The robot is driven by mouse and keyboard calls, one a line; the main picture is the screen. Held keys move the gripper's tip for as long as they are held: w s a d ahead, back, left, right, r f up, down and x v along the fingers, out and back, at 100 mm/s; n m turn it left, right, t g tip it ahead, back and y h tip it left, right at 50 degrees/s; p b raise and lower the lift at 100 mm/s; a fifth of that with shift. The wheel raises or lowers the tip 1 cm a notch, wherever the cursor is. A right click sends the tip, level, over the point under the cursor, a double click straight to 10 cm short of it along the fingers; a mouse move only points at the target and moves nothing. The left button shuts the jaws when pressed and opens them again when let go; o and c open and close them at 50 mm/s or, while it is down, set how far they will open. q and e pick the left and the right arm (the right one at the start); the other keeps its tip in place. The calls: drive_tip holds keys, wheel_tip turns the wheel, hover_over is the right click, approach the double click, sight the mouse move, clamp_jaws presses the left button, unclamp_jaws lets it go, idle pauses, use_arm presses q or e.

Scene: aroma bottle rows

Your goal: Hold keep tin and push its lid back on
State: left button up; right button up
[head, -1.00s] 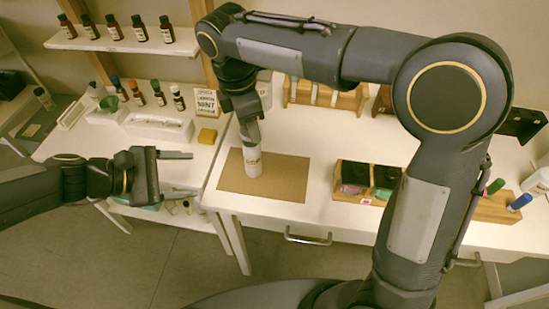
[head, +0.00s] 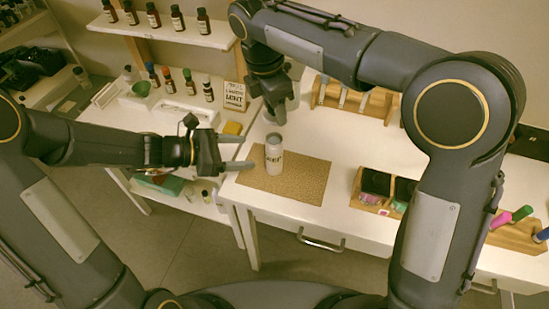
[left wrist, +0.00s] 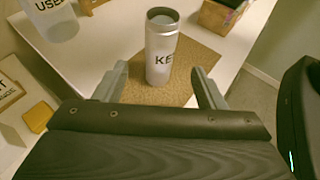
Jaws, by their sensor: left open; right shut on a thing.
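The keep tin (head: 274,157), a pale cylinder with dark lettering, stands upright on the brown mat (head: 308,188). In the left wrist view the tin (left wrist: 161,50) shows "KE" and a grey, open-looking top. My left gripper (head: 247,152) is open and level, its fingers pointing at the tin from the left; in the left wrist view the tin stands just beyond and between the fingertips (left wrist: 160,80). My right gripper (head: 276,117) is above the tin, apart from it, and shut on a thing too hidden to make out. I cannot clearly see the lid.
Another tin marked "USE" (left wrist: 50,18) shows at the upper left of the left wrist view. A yellow block (head: 233,128) and a sign (head: 234,96) stand left of the mat. A wooden box (head: 372,188) stands to its right.

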sight(275, 152)
use_arm(q)
drive_tip(key=x, duration=1)
drive_tip(key=shift+f, duration=0.1)
drive_tip(key=shift+c, duration=0.3)
clamp_jaws()
use_arm(e)
drive_tip(key=shift+f, duration=2.55)
